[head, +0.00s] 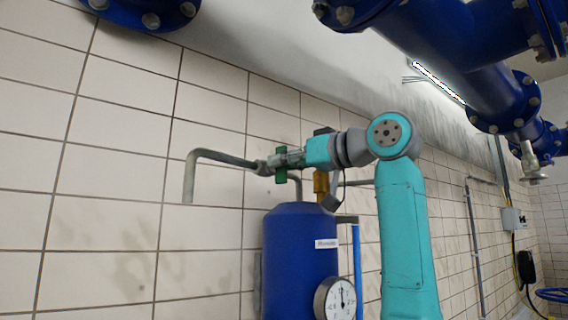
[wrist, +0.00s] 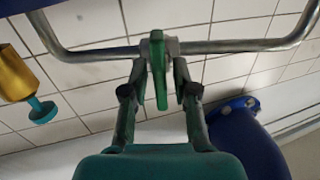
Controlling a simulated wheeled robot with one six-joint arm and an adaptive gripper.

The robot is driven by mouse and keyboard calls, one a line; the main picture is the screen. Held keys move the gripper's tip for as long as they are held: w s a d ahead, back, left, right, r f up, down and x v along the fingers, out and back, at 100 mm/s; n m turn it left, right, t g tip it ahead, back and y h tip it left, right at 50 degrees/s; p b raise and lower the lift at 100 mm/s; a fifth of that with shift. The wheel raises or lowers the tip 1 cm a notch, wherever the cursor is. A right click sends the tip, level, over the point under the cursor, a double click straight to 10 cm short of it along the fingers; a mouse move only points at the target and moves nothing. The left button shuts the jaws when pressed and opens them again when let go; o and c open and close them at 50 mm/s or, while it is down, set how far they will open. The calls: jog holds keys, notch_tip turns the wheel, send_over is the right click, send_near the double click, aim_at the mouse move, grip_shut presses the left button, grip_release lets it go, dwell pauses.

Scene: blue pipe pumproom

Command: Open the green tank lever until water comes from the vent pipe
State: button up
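The green tank lever (head: 281,174) is on the grey vent pipe (head: 222,157) above the blue tank (head: 300,245). The pipe runs left and bends down to an end where I see no water. My gripper (head: 290,160) is at the lever, reaching in from the right. In the wrist view the lever (wrist: 158,75) lies between the two fingers of my gripper (wrist: 160,68). The exact finger contact is hard to see.
A pressure gauge (head: 335,298) is on the tank's front right. A brass fitting (head: 321,184) sits just right of the lever, below my wrist. Large blue pipes (head: 440,45) hang overhead. A tiled wall (head: 110,160) stands close behind; the left side is clear.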

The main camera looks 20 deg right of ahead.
jog(key=shift+s, duration=0.1)
jog(key=v, duration=1.1)
jog(key=shift+s+d, duration=0.25)
jog(key=shift+s, duration=0.1)
jog(key=shift+f, duration=0.1)
